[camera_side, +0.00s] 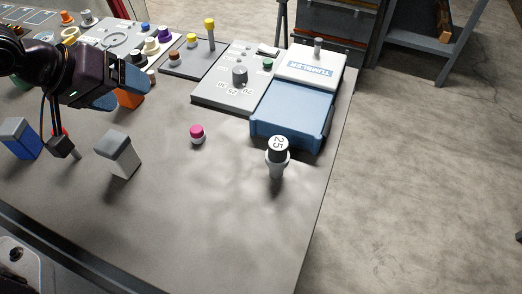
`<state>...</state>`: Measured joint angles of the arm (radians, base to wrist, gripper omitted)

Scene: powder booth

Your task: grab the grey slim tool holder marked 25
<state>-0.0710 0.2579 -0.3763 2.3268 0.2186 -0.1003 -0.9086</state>
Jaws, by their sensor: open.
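The slim tool holder (277,163) is grey with a flared collar and a dark upper part. Its pale round top reads 25. It stands upright on the grey table, just in front of the blue-and-white box. My gripper (121,88) is at the upper left, well apart from the holder, with its blue fingers open.
Grey block (119,154) and blue block (20,138) are at left. Panels with knobs (222,88) line the back. The table front (220,225) is clear.

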